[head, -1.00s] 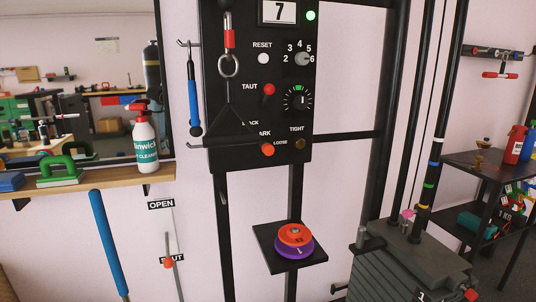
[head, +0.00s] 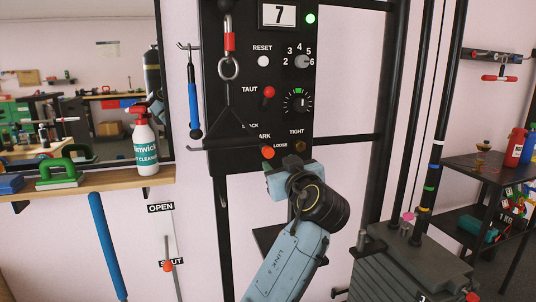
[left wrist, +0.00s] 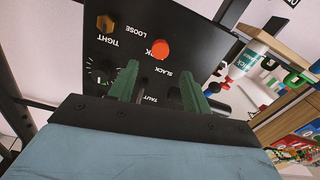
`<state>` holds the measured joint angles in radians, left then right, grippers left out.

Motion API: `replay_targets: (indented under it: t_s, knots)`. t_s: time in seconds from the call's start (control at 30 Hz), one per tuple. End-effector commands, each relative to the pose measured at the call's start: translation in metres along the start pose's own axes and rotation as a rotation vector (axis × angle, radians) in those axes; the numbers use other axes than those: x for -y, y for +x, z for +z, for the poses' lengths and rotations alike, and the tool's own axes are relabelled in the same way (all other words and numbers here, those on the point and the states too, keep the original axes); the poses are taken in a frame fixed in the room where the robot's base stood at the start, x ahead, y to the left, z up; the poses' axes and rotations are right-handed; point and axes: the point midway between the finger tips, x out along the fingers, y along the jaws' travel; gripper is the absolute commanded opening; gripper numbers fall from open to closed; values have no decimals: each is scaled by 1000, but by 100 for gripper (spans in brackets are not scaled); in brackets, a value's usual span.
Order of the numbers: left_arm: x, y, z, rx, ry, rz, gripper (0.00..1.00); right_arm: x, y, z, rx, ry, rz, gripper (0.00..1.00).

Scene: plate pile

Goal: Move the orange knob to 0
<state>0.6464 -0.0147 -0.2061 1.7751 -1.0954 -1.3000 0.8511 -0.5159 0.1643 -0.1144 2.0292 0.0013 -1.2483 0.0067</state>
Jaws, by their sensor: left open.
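The orange-red knob (head: 267,152) sticks out at the lower edge of the black panel (head: 222,120), beside a partly hidden label ending in "ARK". It also shows in the left wrist view (left wrist: 160,49), beyond and between my fingertips. My left gripper (head: 284,172) is in front of the panel's lower edge, just below and right of this knob. Its green fingers (left wrist: 158,88) are apart, with nothing between them. A brown hex knob (head: 300,146) sits between TIGHT and LOOSE. I can make out no 0 mark. My right gripper is not in view.
A red-tipped TAUT lever (head: 268,92), a dial (head: 298,101) and a 2-to-6 selector (head: 303,60) are higher on the panel. A small black shelf (head: 262,238) is mostly behind my arm.

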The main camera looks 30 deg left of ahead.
Motion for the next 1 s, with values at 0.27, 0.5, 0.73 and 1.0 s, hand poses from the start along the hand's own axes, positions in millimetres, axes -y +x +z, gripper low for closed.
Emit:
replay_targets:
  t_s: [0.27,0.5,0.73,1.0]
  knots:
    - [1,61,1,-1,3,-2,49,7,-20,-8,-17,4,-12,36]
    - [1,95,2,1,3,-2,49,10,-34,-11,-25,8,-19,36]
    - [0,103,1,3,0,1,49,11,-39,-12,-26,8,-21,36]
    - [0,103,1,3,1,1,38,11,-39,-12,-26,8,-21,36]
